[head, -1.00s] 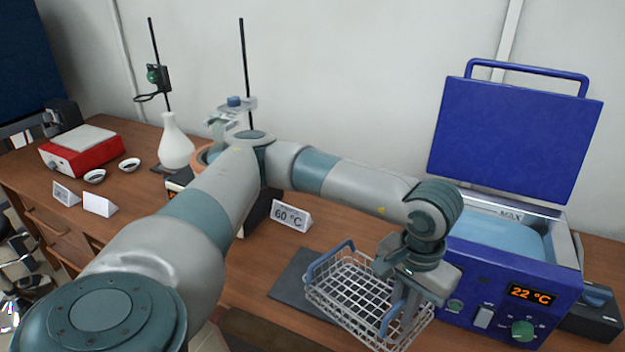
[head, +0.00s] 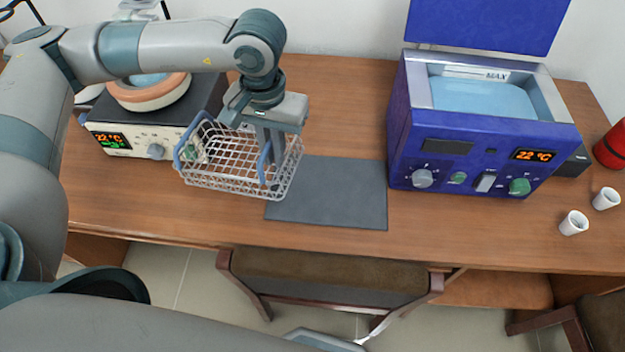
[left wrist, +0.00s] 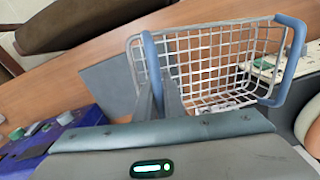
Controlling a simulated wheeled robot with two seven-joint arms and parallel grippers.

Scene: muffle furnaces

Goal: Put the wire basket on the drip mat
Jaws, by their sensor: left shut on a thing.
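The wire basket (head: 222,172) is a white wire-mesh basket with two blue handles. My left gripper (head: 271,178) points down and is shut on its right-hand blue handle. The basket hangs roughly level, in front of the cream heater and left of the mat; its right end overlaps the mat's left edge in the head view. The drip mat (head: 340,195) is a flat dark grey sheet, bare where it shows. In the left wrist view, the basket (left wrist: 205,65) is empty and the mat (left wrist: 110,82) lies left of it. My right gripper is not seen.
The blue bath (head: 460,140), lid open and reading 22 °C, stands right of the mat. The cream heater (head: 125,140) with a round bowl stands at the left. Two white cups (head: 573,222) are at the far right. A chair (head: 325,275) stands before the table.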

